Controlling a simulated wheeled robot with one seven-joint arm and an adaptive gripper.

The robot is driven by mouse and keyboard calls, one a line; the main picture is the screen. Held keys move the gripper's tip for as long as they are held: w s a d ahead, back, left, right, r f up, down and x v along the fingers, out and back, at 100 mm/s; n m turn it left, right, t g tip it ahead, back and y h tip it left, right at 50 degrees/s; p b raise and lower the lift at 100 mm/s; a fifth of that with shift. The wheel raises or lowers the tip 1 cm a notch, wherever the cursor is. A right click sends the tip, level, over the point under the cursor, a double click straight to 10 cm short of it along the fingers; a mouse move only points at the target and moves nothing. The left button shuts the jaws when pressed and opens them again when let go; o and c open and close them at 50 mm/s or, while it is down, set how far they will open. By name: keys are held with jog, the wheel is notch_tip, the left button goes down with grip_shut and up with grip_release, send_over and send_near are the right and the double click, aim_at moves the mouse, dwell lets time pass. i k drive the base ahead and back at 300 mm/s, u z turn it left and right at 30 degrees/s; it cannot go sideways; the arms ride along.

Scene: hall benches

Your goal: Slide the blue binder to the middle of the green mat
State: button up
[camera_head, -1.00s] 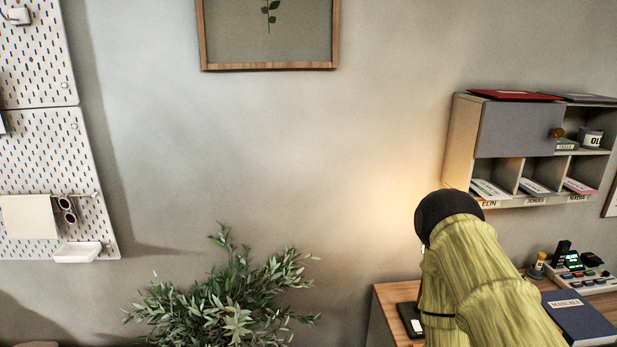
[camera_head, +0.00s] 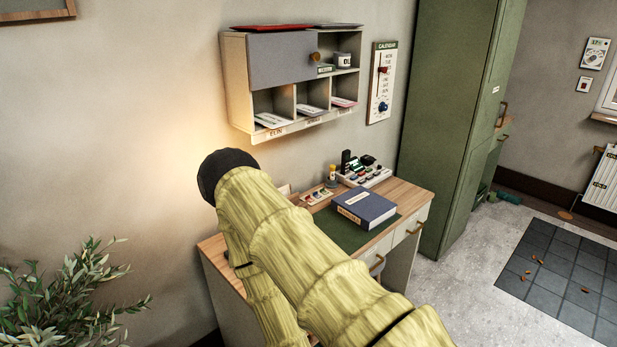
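The blue binder (camera_head: 364,208) lies flat on the wooden desk, with its labelled spine towards the front left. It rests on the green mat (camera_head: 338,232), towards the mat's back right part as far as I can see. My arm, in a yellow-green sleeve, crosses in front and hides the mat's left part and much of the desk's left side. My gripper is not visible; only the arm's dark rounded joint shows, above the desk's left end.
The desk (camera_head: 408,193) has drawers with brass handles. A tray of small items (camera_head: 364,174) stands behind the binder. A pigeonhole shelf (camera_head: 292,80) hangs above. A green cabinet (camera_head: 452,120) stands right of the desk, a plant (camera_head: 70,295) at left. Grey floor (camera_head: 470,285) is open at front right.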

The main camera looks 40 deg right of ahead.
aim_at(366, 210)
jog(key=z, duration=2.35)
jog(key=k, duration=1.1)
jog(key=z, duration=1.2)
jog(key=i, duration=1.7)
jog(key=u, duration=0.45)
jog(key=i, duration=1.7)
jog(key=u, duration=1.4)
jog(key=i, duration=0.85)
jog(key=u, duration=1)
